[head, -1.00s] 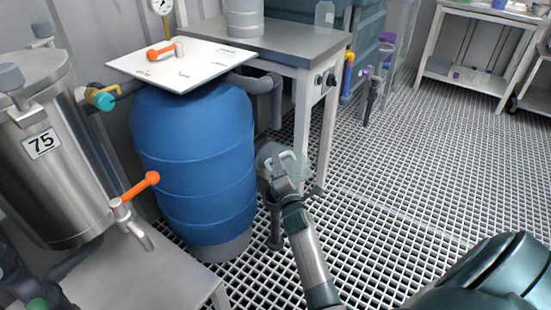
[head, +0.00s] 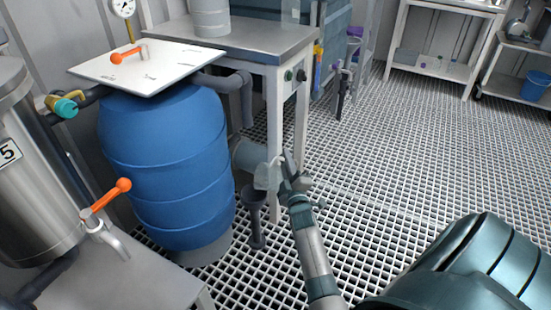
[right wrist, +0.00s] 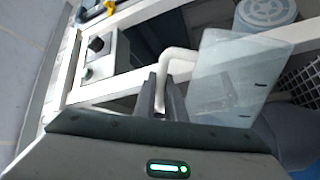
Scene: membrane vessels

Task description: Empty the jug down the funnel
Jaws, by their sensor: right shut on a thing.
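My right gripper (head: 284,172) is shut on the pale handle of a small translucent jug (head: 267,177). In the right wrist view, the fingers (right wrist: 160,97) close on the white handle, and the clear jug wall (right wrist: 228,80) stands to the right of them. The jug appears tilted, and I cannot tell how much is in it. A dark grey funnel (head: 254,197) on a thin upright pipe stands on the grating beside the blue barrel. In the head view the jug is just above and right of the funnel's mouth. My left gripper is out of view.
A blue barrel (head: 165,155) with a white lid board (head: 150,66) stands left of the funnel. A steel-topped table (head: 245,38) is behind it, its leg close to the jug. A steel vessel (head: 35,190) with an orange-handled tap is at left. Open grating lies to the right.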

